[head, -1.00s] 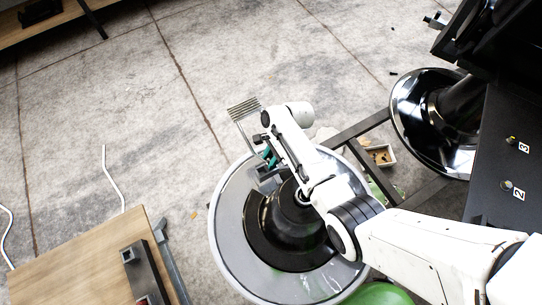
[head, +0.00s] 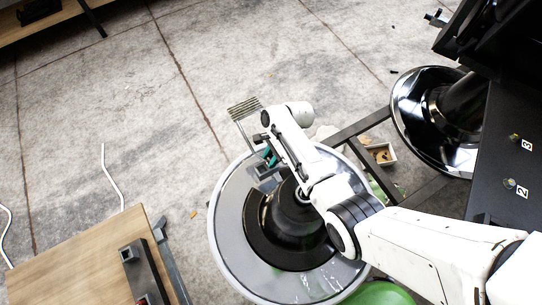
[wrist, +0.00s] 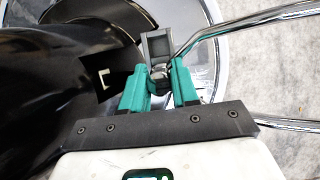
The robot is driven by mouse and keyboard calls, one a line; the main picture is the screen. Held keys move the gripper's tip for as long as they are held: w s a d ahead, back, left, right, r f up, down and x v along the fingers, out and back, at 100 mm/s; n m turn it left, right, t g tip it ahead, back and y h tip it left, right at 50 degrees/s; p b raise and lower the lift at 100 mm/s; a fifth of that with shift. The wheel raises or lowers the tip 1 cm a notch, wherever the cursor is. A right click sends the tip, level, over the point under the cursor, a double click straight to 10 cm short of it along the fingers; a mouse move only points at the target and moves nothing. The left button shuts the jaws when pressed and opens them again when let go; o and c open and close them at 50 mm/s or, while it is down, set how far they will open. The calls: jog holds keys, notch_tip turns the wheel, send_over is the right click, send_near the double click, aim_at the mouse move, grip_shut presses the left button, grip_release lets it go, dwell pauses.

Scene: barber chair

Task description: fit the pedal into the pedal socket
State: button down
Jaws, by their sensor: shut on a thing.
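My gripper (wrist: 160,88) has teal fingers shut on a small grey part with a square, frame-like end, which I take to be the pedal (wrist: 157,42). In the head view my gripper (head: 270,157) is over the upper left part of the round chair base (head: 228,235), mostly hidden by my arm. In the wrist view a black column (wrist: 35,85) stands left of the fingers. A pale C-shaped edge (wrist: 103,78) shows in a dark opening beside it; this may be the pedal socket. The pedal looks apart from this opening.
A footrest with a ridged plate (head: 244,107) and chrome tubes (wrist: 255,20) lies close to the right of the held part in the wrist view. A second chair base (head: 405,100) stands at right. A wooden table (head: 85,265) is at lower left. Open floor lies at upper left.

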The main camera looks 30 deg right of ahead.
jog(key=shift+f, duration=0.3)
jog(key=c, duration=0.8)
grip_release()
notch_tip(320, 180, up, 8)
jog(key=p, duration=0.8)
